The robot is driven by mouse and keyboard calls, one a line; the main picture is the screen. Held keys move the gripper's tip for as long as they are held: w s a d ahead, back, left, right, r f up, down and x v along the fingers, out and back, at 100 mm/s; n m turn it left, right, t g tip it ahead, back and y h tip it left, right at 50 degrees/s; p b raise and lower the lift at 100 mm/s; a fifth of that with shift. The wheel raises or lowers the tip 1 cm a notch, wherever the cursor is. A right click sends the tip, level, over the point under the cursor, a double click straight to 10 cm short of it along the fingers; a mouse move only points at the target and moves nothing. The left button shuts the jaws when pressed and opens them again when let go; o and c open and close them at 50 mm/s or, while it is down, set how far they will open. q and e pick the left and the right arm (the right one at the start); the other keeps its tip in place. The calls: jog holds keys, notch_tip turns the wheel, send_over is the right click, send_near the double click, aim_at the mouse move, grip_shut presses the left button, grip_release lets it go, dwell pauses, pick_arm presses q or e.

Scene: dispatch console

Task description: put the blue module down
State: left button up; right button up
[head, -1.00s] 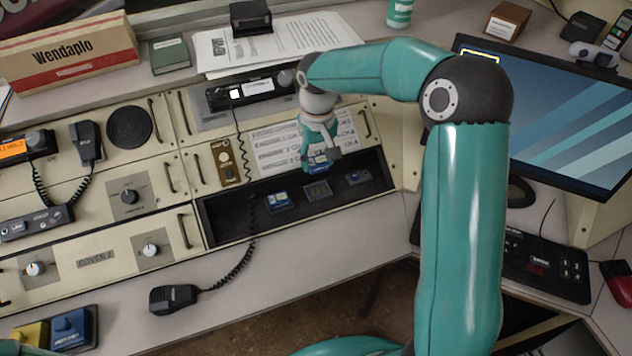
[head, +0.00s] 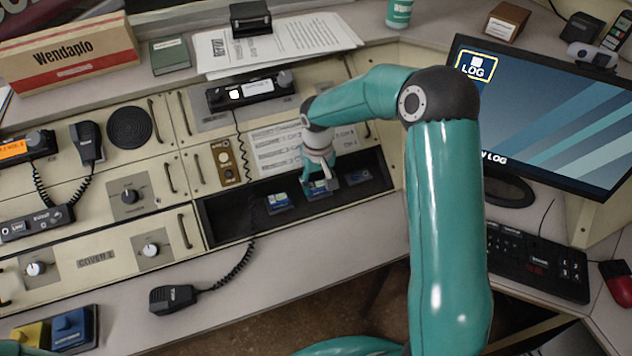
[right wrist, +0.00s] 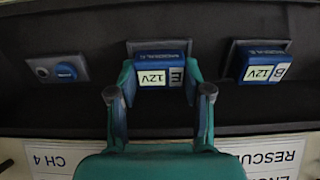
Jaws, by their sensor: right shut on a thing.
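My right gripper (head: 320,184) is down in the dark recess of the console. It is shut on the blue module (right wrist: 158,75), labelled 12V and E, which sits between the two fingers (right wrist: 161,92) in the right wrist view. The module is at the middle socket plate (right wrist: 142,44), whose edge shows behind it. I cannot tell whether it is fully seated. In the head view the gripper partly covers it. Another blue module (head: 278,202), labelled 12V and B in the right wrist view (right wrist: 262,68), sits to the left of it. My left gripper is not in view.
A plate with a round blue part (head: 357,177) lies right of the middle socket. The recess's front lip (head: 300,224) borders the bare desk. A monitor (head: 550,120) stands at right.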

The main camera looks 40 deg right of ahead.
aim_at(318, 184)
jog(key=o, duration=1.3)
jog(key=shift+r, duration=0.1)
notch_tip(318, 184, up, 12)
jog(key=shift+f, duration=0.1)
